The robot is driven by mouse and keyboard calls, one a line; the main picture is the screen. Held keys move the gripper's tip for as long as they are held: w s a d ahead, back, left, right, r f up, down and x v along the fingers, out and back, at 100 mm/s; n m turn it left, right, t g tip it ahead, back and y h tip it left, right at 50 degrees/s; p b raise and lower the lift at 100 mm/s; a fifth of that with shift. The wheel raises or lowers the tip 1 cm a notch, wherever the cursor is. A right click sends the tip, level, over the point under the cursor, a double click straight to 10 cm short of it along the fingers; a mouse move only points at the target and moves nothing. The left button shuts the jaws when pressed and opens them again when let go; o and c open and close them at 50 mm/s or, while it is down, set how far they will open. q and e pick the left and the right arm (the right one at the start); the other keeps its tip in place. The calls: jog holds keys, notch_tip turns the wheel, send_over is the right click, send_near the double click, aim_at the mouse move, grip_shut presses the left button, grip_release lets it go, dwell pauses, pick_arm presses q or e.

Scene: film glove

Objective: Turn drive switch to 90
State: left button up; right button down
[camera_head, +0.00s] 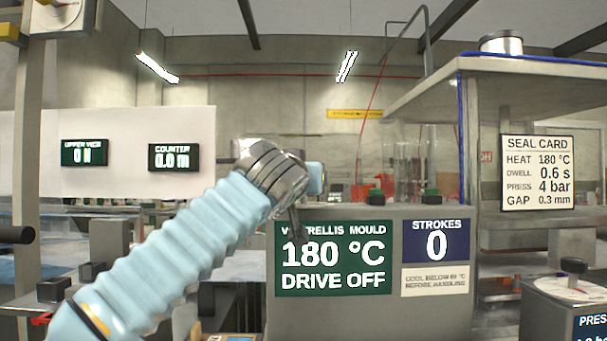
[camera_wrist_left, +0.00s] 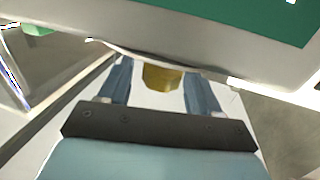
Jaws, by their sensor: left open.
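A grey mould cabinet (camera_head: 287,310) carries a green display (camera_head: 333,257) reading 180 °C and DRIVE OFF. My left arm reaches up from the lower left, its wrist in front of the cabinet's left upper part; the fingers are not clear in the head view. In the left wrist view my left gripper (camera_wrist_left: 158,75) is open, its two blue-grey fingers apart. A brass-coloured piece (camera_wrist_left: 162,78) shows between them, under the cabinet's lower edge; I cannot tell whether it is the drive switch or whether the fingers touch it. No switch markings are readable. My right gripper is out of view.
A blue STROKES display (camera_head: 436,241) shows 0, above a cooling notice (camera_head: 435,280). A seal card (camera_head: 538,172) hangs at right. A round dial with a black knob (camera_head: 573,266) stands at lower right. Wall displays (camera_head: 175,157) hang at left.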

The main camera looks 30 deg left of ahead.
pick_arm(q)
jog(key=shift+w, duration=0.1)
jog(key=c, duration=0.9)
